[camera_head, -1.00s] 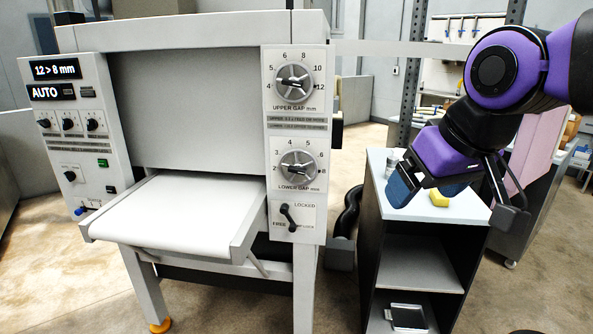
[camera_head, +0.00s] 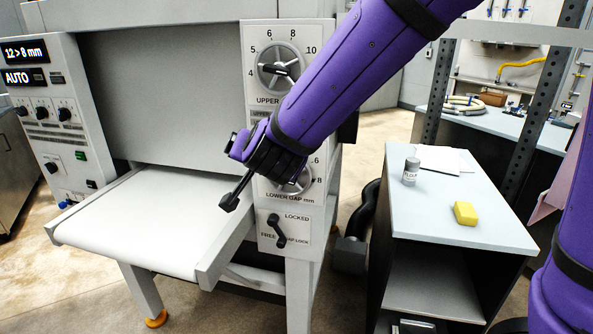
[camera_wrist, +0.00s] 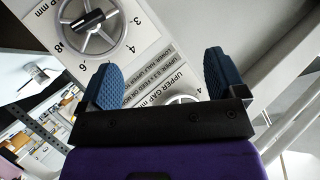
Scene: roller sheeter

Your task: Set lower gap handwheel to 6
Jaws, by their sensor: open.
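The lower gap handwheel (camera_head: 296,184) is on the machine's front panel, mostly hidden behind my arm in the head view. In the wrist view the lower gap handwheel (camera_wrist: 90,22) shows upside down at the top left, with a black bar across its hub and numbers around it. I cannot tell its exact setting. My gripper (camera_wrist: 160,80) is open and empty, its blue finger pads apart in front of the panel. The handwheel is off to one side of the fingers and apart from them.
The upper gap handwheel (camera_head: 280,68) is above, close to my arm. A white feed table (camera_head: 150,222) juts out at left.

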